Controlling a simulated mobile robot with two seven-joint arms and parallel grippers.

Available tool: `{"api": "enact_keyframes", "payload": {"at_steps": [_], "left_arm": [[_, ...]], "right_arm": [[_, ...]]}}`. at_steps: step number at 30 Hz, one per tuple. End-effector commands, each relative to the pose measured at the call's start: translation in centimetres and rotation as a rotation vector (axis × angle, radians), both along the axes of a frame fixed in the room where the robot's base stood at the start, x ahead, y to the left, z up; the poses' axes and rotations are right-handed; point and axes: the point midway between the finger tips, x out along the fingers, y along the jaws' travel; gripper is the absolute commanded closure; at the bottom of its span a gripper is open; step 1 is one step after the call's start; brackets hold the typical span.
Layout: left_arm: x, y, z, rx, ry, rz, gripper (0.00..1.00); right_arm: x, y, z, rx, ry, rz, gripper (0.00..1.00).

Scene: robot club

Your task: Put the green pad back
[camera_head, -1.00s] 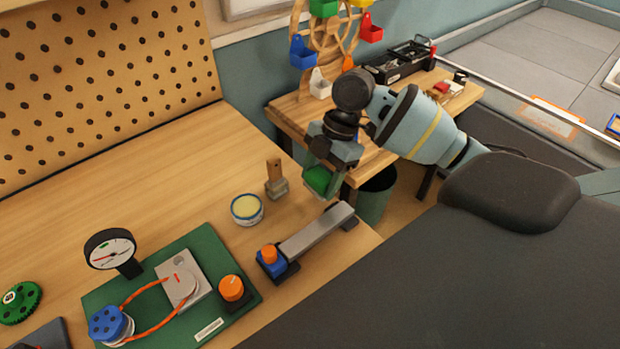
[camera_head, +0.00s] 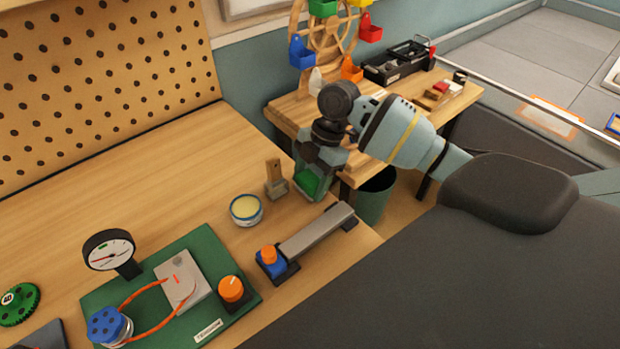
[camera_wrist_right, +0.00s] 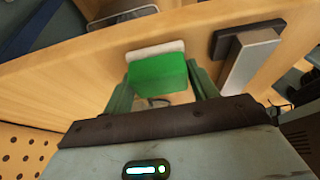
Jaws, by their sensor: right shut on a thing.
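The green pad (camera_head: 310,183) is held in my right gripper (camera_head: 311,188), over the workbench's right end in the head view. In the right wrist view the green pad (camera_wrist_right: 158,75) sits between the two green fingers of the right gripper (camera_wrist_right: 160,84), with a pale edge behind it. The right gripper is shut on it. A grey bar (camera_head: 316,234) with a blue block and orange knob lies on the bench nearby; it also shows in the right wrist view (camera_wrist_right: 248,58). My left gripper is out of view.
A wooden-handled brush (camera_head: 275,182) and a round tin (camera_head: 246,210) stand left of the gripper. A green board (camera_head: 150,275) with a dial gauge lies at the left. A bin (camera_head: 372,200) stands beyond the bench edge.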

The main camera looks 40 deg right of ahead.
Motion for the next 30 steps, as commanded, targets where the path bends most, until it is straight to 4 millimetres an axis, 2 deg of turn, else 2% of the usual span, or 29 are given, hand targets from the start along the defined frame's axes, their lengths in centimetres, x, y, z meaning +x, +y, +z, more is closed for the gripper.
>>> {"api": "enact_keyframes", "payload": {"at_steps": [6,7,12,23,26,30], "left_arm": [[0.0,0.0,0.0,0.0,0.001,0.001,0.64],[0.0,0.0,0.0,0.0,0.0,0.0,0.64],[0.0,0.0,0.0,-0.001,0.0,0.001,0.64],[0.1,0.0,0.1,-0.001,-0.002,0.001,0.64],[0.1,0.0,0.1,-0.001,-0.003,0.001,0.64],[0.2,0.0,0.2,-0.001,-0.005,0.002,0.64]], "right_arm": [[0.0,0.0,-0.3,0.0,0.001,0.0,0.63],[0.0,0.0,-0.3,0.0,0.001,0.0,0.39],[0.0,0.0,-0.3,0.0,0.001,0.0,0.2],[0.0,-0.1,0.3,0.0,-0.002,-0.001,0.2],[0.1,-0.5,1.4,0.001,-0.002,-0.001,0.2],[0.2,-1.6,3.9,-0.001,-0.003,-0.002,0.2]]}}
